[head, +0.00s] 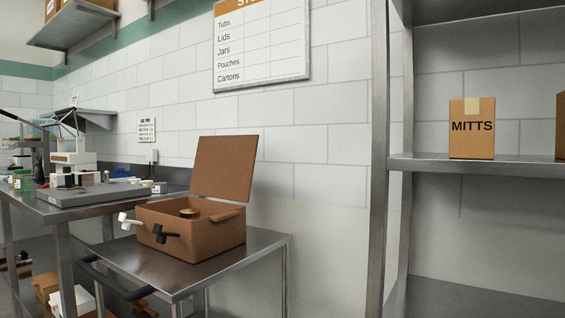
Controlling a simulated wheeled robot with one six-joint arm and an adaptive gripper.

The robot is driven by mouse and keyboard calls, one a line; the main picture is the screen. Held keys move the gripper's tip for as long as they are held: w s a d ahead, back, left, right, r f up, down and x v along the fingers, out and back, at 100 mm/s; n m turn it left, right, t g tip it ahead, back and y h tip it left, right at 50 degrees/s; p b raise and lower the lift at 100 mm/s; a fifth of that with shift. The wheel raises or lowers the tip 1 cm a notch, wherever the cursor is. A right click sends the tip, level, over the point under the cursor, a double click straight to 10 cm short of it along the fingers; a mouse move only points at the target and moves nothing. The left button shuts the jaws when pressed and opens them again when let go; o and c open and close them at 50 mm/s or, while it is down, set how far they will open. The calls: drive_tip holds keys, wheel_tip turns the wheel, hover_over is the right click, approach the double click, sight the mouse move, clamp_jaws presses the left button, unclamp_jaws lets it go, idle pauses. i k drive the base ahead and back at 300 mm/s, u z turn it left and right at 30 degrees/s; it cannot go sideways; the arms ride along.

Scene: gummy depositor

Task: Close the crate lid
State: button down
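A brown crate (200,240) stands on a small steel cart, near the middle of the head view. Its lid (224,166) is open, standing up at the back edge and leaning slightly back. A round gold-coloured top (190,212) shows inside the crate; the rest of the inside is hidden by the walls. My gripper is not in the head view.
The steel cart (262,243) has bare top right of the crate and a black handle (110,281) at its front left. A cluttered steel table (48,210) stands at left. A steel shelf rack (430,165) with a MITTS box (471,135) stands at right.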

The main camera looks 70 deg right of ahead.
sight(224, 168)
drive_tip(key=z, duration=1.75)
